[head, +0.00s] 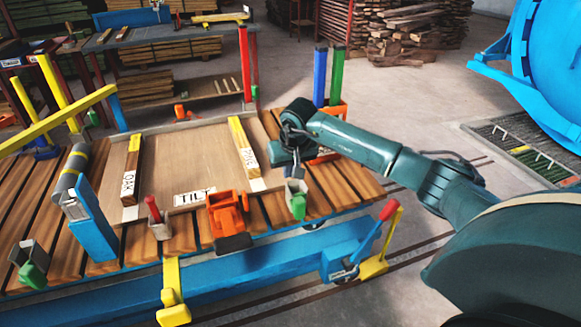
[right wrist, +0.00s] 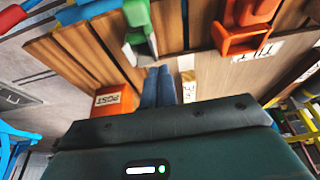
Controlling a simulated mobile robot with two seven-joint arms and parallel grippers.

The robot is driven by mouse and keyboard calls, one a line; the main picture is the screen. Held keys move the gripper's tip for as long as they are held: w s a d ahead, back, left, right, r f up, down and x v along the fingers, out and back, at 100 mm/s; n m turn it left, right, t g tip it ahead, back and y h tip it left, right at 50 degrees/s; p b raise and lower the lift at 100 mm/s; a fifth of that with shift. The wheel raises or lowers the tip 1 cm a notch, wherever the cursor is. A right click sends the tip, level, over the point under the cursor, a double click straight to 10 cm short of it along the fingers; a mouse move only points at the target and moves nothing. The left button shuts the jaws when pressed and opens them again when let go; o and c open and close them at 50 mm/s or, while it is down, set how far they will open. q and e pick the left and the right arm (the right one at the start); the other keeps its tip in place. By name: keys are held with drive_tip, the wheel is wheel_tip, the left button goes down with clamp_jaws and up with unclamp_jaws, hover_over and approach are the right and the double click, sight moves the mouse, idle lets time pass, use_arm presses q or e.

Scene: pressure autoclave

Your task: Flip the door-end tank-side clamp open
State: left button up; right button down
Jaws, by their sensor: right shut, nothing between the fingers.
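A grey clamp with a green handle (head: 297,200) sits on the near edge of the slatted wooden deck, at its right part. The same green handle shows in the right wrist view (right wrist: 138,20). I cannot tell for certain that this is the door-end tank-side clamp. My right gripper (head: 291,170) is above the deck just behind this clamp, pointing down. In the right wrist view its blue-grey fingers (right wrist: 158,72) are together and empty, just below the green handle in the picture. I cannot tell whether they touch the clamp. My left gripper is not in view.
Blue and green posts (head: 328,75) rise behind my gripper. A blue tank (head: 545,60) is at right. Floor (head: 430,90) behind the arm is clear.

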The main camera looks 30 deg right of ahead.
sight(301, 201)
drive_tip(key=f, duration=0.1)
drive_tip(key=s+f+p, duration=0.1)
drive_tip(key=f, duration=0.1)
drive_tip(key=s+f, duration=0.1)
drive_tip(key=f, duration=0.1)
drive_tip(key=shift+a+f, duration=0.25)
idle(0.4)
drive_tip(key=shift+s+p, duration=0.1)
drive_tip(key=shift+p, duration=0.2)
